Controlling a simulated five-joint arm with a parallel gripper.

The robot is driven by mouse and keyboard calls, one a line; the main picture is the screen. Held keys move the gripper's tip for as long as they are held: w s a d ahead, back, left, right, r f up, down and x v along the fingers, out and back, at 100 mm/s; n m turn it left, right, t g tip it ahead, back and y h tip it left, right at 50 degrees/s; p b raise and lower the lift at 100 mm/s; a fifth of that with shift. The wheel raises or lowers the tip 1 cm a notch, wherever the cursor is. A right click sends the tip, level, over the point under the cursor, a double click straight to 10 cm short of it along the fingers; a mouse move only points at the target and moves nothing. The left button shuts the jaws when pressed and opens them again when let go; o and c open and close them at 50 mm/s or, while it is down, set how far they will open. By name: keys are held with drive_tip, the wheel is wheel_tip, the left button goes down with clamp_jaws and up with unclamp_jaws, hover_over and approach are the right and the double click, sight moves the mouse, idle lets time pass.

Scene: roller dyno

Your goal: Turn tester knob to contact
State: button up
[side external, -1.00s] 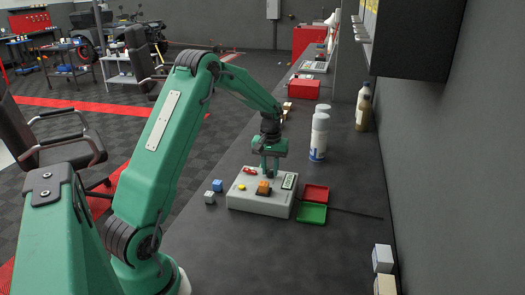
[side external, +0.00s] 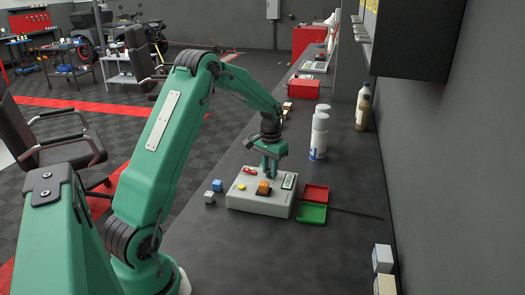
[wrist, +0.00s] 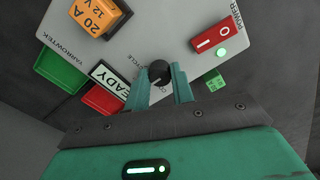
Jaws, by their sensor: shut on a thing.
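The grey tester (side external: 262,205) sits on the dark bench, and its sloped top also fills much of the wrist view (wrist: 165,35). Its black knob (wrist: 158,72), with a pale pointer line, stands beside the printed word CYCLE. My gripper (side external: 269,171) points down at the tester's far side. In the wrist view my gripper (wrist: 160,84) has one finger on each side of the knob and is shut on it. The knob is hidden in the side view. An orange relay marked 20 A 12 V (wrist: 100,17) sits in the tester. The display (wrist: 115,78) shows READY.
A red power rocker (wrist: 213,35) and a lit green lamp (wrist: 221,53) are beside the knob. A red tray (side external: 315,192) and green tray (side external: 311,213) lie right of the tester. Small blue (side external: 217,185) and grey cubes (side external: 209,197) lie left. White bottles (side external: 319,138) stand behind.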

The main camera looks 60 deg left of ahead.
sight(270, 170)
drive_tip(key=shift+r, duration=0.1)
drive_tip(key=o, duration=1)
drive_tip(key=shift+r, duration=3.85)
